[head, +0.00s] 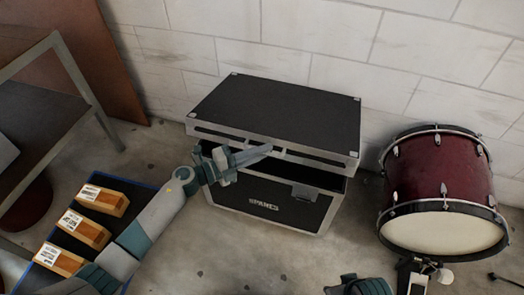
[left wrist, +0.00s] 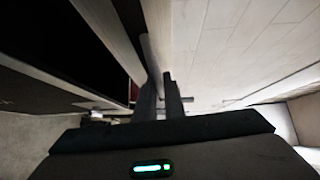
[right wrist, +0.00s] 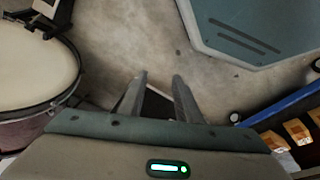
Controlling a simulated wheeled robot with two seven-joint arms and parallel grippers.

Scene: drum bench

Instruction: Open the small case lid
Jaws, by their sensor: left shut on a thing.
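The small case (head: 285,208) is black with silver edges and stands on the floor against the wall. Its lid (head: 280,108) is raised at the front, with a dark gap between the lid's silver front rim and the body. My left gripper (head: 262,152) is at the front rim, left of its middle, and is shut on the lid. In the left wrist view its fingers (left wrist: 160,100) are close together beside the pale rim; the exact contact is hard to see. My right gripper (right wrist: 160,82) is open and empty above the floor.
A red bass drum (head: 440,185) stands right of the case, with a pedal (head: 412,275) in front. A blue-edged tray with several wooden blocks (head: 85,228) is at the left, below my left arm. A metal-framed table (head: 75,75) stands at far left. Bare floor lies before the case.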

